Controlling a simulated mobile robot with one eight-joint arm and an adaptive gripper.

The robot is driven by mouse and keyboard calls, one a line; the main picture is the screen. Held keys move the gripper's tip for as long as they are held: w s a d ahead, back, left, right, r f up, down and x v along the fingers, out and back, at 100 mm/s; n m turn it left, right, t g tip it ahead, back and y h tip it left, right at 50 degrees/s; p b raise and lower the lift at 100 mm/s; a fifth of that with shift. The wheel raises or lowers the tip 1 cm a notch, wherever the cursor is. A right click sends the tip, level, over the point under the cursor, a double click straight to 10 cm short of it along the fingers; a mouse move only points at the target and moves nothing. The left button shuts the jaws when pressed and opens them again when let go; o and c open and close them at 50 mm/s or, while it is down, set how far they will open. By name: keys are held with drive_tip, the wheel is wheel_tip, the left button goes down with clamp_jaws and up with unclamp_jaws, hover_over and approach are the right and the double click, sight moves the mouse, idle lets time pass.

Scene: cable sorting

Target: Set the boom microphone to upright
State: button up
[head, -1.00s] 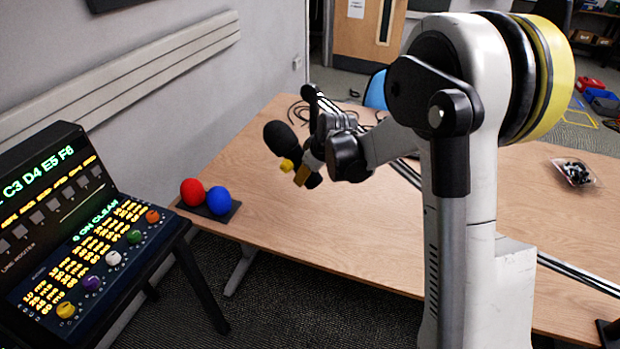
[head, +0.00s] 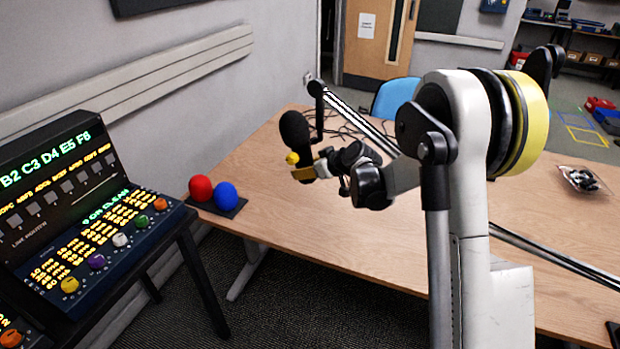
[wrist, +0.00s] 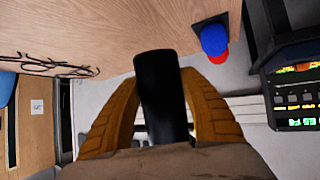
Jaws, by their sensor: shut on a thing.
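The boom microphone (head: 294,131) has a black foam head. In the head view it stands nearly upright, foam end up, with a slight lean. It hangs at a black joint on the tip of the silver boom arm (head: 350,112), above the table's far left part. My gripper (head: 301,164) is shut on the lower part of the microphone. In the wrist view the dark microphone body (wrist: 162,95) lies between the two yellow-brown fingers (wrist: 160,85). My own arm hides part of the boom.
The wooden table (head: 262,200) carries a red ball (head: 201,188) and a blue ball (head: 226,195) on a dark base, loose cables (head: 345,128) and a clear packet (head: 583,179). A lit control panel (head: 95,235) stands at left. A blue chair (head: 396,96) is behind the table.

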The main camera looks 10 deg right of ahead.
drive_tip(key=shift+w+a+f+t+y+b, duration=0.25)
drive_tip(key=shift+t+y+b, duration=0.25)
drive_tip(key=shift+t+b, duration=0.25)
drive_tip(key=shift+w+a+b, duration=0.15)
drive_tip(key=shift+b, duration=0.15)
drive_tip(key=shift+w+a+r+t+y, duration=0.1)
drive_tip(key=shift+r+t+y, duration=0.1)
drive_tip(key=shift+t+y, duration=0.1)
drive_tip(key=o, duration=1.4)
drive_tip(key=v, duration=1.2)
